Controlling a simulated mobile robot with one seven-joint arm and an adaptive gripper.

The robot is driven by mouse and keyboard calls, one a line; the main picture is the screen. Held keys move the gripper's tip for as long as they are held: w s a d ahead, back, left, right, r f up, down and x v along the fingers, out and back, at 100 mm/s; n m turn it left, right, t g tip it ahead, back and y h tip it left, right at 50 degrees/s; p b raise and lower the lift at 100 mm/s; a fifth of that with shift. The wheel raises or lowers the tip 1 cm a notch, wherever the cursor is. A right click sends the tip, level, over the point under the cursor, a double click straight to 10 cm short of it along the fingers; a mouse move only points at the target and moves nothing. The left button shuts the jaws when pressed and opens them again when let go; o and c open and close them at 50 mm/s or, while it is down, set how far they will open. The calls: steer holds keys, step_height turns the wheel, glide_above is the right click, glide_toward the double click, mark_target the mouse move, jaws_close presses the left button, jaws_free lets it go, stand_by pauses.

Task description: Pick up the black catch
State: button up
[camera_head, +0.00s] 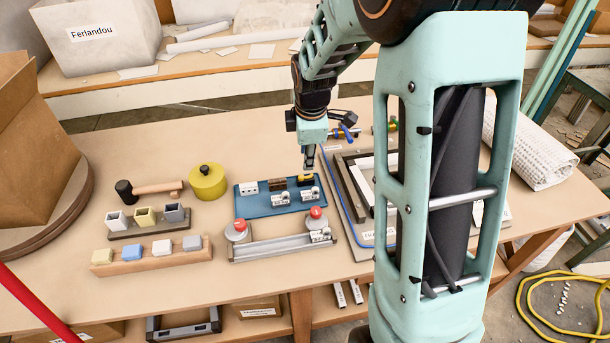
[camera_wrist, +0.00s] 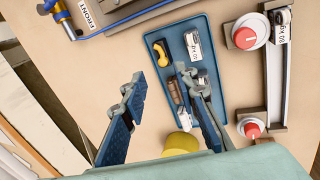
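A small black catch (camera_wrist: 157,50) with a yellow part lies at one end of the blue tray (camera_wrist: 213,58) in the wrist view. In the head view the catch (camera_head: 305,181) is at the tray's far right corner, partly hidden by my gripper (camera_head: 309,167). My gripper points down just above that end of the tray. In the wrist view my gripper (camera_wrist: 162,80) has its two fingers spread wide with nothing held between them. The catch appears beyond the fingertips, apart from them.
The tray (camera_head: 246,208) also holds a brown piece (camera_wrist: 174,91) and several white labelled pieces (camera_wrist: 193,46). A metal rail with red-knobbed ends (camera_head: 275,247) stands in front. A yellow canister (camera_head: 208,182) is left. A framed board (camera_head: 353,190) lies close on the right.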

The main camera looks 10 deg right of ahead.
mark_target(305, 177)
steer(key=x, duration=1)
steer(key=shift+s+f, duration=0.2)
steer(key=shift+f, duration=0.1)
steer(key=shift+c, duration=0.3)
jaws_close()
